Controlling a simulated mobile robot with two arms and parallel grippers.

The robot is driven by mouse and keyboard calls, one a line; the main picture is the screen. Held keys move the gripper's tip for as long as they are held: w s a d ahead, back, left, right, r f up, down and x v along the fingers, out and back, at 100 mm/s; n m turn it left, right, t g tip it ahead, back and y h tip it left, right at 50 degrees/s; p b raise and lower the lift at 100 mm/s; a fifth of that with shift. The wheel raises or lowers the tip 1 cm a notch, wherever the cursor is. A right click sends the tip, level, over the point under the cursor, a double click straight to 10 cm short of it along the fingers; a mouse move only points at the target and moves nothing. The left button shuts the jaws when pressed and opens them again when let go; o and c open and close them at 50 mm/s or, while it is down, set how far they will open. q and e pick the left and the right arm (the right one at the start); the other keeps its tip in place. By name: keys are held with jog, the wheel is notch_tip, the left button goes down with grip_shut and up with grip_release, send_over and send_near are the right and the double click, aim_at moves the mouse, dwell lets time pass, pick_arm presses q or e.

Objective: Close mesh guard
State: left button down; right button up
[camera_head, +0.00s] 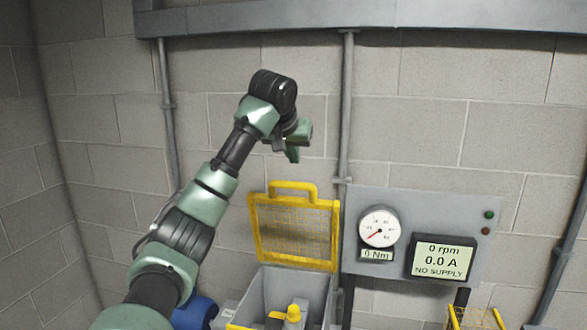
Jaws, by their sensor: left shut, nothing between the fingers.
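The yellow-framed mesh guard (258,231) stands raised and open at the back of a grey box (262,286), its handle at the top. Inside the open box a yellow part (293,313) shows, and the box's lower end is cut off by the picture edge. My left gripper (294,152) is shut and empty. In the picture it is just above the guard's handle, not visibly touching it. My right gripper is not in view.
A grey panel (470,215) to the right carries a dial gauge (379,228) and a display (441,258) reading 0 rpm, 0.0 A, NO SUPPLY. A blue rounded part (194,313) is left of the box. Another yellow mesh piece (477,318) shows at lower right. A block wall with conduits stands behind.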

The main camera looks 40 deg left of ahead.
pick_arm(q)
jog(key=f+p, duration=0.1)
jog(key=f, duration=0.1)
jog(key=f+p, duration=0.1)
jog(key=f, duration=0.2)
jog(key=shift+s+p, duration=0.2)
jog(key=shift+p, duration=0.1)
jog(key=shift+w+f, duration=0.1)
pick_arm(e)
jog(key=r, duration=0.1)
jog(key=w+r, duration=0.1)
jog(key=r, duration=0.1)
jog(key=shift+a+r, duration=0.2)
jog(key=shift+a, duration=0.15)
